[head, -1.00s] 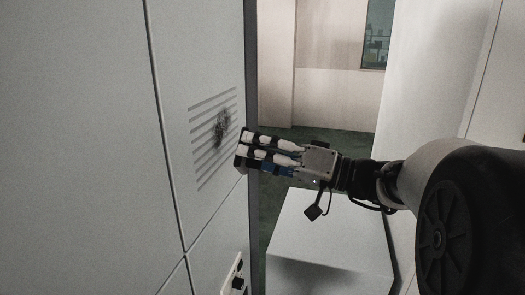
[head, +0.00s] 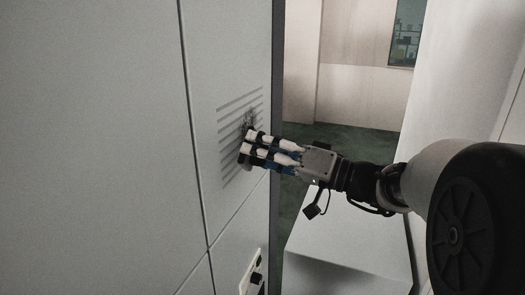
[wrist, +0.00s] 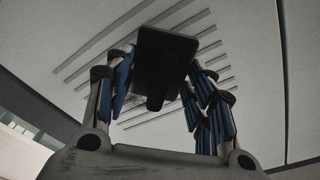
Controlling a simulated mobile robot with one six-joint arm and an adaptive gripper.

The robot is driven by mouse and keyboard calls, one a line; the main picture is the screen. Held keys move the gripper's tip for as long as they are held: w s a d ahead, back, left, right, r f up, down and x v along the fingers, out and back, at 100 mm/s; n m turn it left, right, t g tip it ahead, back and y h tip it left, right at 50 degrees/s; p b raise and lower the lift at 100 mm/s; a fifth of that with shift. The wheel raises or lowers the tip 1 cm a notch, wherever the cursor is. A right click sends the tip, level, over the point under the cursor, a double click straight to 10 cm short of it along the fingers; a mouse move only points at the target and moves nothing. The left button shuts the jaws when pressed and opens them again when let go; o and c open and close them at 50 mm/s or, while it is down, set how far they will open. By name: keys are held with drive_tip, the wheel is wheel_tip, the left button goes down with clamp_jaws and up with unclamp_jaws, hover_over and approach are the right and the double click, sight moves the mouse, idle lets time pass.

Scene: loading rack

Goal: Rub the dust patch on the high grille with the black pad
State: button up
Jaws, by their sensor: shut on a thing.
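The high grille (head: 228,148) is a set of slanted slots in a pale upright panel, left of centre in the head view. The dark dust patch (head: 248,119) shows just above my fingertips, its lower part hidden by them. My gripper (head: 246,152) is shut on the black pad (wrist: 166,60) and points left at the grille.
A control plate with dark knobs (head: 252,274) is on the panel below the grille. A pale box (head: 345,245) stands below my arm. A pale wall (head: 468,80) rises at the right, with open dark floor (head: 350,140) beyond the panel edge.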

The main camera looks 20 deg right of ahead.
drive_tip(key=shift+b+x, duration=0.6)
drive_tip(key=shift+x, duration=0.45)
drive_tip(key=shift+s+f, duration=0.1)
